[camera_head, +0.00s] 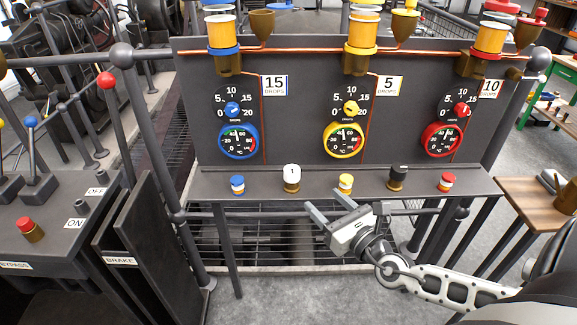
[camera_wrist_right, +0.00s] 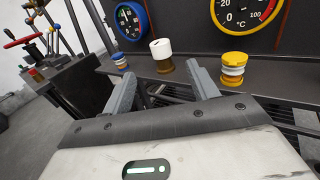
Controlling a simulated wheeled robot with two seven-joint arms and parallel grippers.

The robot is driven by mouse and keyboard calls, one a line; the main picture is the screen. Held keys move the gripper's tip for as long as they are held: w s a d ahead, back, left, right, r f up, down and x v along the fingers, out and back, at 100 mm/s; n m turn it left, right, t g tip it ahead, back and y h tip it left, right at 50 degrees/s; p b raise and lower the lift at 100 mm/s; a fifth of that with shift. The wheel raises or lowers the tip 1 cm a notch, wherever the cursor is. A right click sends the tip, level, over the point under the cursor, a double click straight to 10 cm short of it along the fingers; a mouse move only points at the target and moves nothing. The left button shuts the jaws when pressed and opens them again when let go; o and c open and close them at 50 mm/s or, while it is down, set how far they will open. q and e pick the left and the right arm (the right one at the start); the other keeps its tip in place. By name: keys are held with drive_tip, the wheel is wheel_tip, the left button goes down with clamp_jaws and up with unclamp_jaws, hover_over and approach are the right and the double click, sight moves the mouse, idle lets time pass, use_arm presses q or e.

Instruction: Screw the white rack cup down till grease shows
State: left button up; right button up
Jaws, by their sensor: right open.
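The white rack cup (camera_head: 291,172) has a white cap marked 1 over a brass-coloured lower body. It stands upright on the grey shelf (camera_head: 262,182) below the gauge panel. No grease shows on it. My right gripper (camera_head: 328,205) is open and empty, just in front of the shelf edge, to the right of and nearer than the white cup. In the right wrist view the white cup (camera_wrist_right: 161,48) appears beyond and between the two spread fingers, apart from both. My left gripper is not in view.
On the same shelf stand a blue cup (camera_head: 237,184), a yellow cup (camera_head: 345,184), a black cup (camera_head: 397,178) and a red cup (camera_head: 446,182). A panel with blue, yellow and red gauges rises behind. A grey post and rail (camera_head: 150,140) stand at left.

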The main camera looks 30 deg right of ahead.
sight(288, 165)
drive_tip(key=w, duration=1.5)
drive_tip(key=shift+w+a, duration=0.1)
drive_tip(key=shift+w, duration=0.2)
drive_tip(key=shift+c, duration=0.3)
drive_tip(key=c, duration=0.9)
